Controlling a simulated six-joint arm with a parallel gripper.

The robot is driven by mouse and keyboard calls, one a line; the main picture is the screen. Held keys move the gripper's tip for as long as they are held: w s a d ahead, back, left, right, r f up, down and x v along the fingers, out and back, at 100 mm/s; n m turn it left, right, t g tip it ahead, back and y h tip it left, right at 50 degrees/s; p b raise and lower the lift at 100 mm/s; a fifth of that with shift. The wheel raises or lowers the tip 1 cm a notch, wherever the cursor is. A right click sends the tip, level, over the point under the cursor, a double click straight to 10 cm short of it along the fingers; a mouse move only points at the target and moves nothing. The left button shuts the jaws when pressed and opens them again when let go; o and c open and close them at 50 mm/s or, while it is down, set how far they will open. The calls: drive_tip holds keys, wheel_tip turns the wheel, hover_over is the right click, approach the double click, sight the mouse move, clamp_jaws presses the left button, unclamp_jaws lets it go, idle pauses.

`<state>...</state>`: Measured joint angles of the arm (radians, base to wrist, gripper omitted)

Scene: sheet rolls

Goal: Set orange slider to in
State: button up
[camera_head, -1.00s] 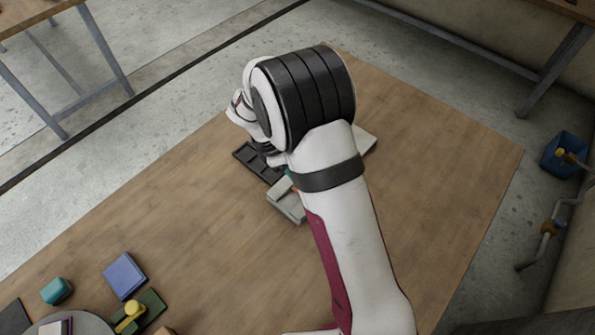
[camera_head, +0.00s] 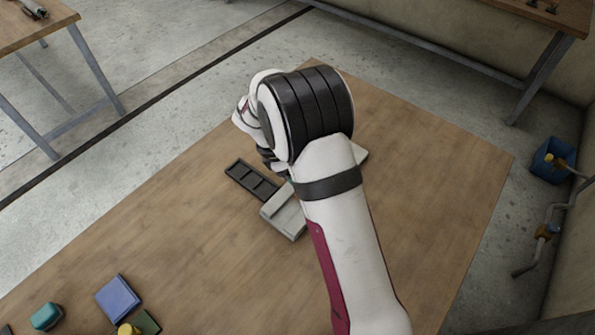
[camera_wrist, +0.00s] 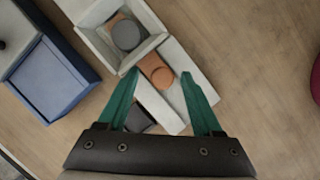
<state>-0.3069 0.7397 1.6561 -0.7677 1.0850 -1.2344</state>
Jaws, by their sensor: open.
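The orange slider (camera_wrist: 157,71) shows in the wrist view as a small orange piece in a pale grey channel, just outside the wall of an open pale grey box (camera_wrist: 88,18). Inside the box is more orange beneath a dark grey round knob (camera_wrist: 125,35); I cannot tell if both orange parts are one piece. My gripper (camera_wrist: 159,73) is open, its teal fingertips on either side of the outer orange piece. Contact cannot be made out. In the head view the pale grey housing (camera_head: 283,217) shows partly, and my arm hides the slider and most of the gripper.
A dark compartmented tray (camera_head: 251,180) lies left of the housing. A blue tray-like thing (camera_wrist: 45,80) is at left in the wrist view. A blue block (camera_head: 118,298) and a teal block (camera_head: 46,315) lie at the near left. The table (camera_head: 440,190) is bare at right.

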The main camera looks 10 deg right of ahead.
drive_tip(key=v, duration=1.5)
drive_tip(key=shift+a+r, duration=0.2)
drive_tip(key=shift+r, duration=0.1)
drive_tip(key=s+d+r+m+y, duration=0.2)
drive_tip(key=s+d+r+m, duration=0.2)
drive_tip(key=s+d+m, duration=0.4)
drive_tip(key=s+f+m+y, duration=0.1)
drive_tip(key=s+m+y, duration=0.1)
drive_tip(key=s+m, duration=0.5)
drive_tip(key=s+f+m+y, duration=0.2)
drive_tip(key=s+m, duration=0.6)
drive_tip(key=s, duration=0.5)
drive_tip(key=shift+s+a+f+m, duration=0.25)
drive_tip(key=shift+s+a+m, duration=0.05)
drive_tip(key=shift+s+a, duration=0.15)
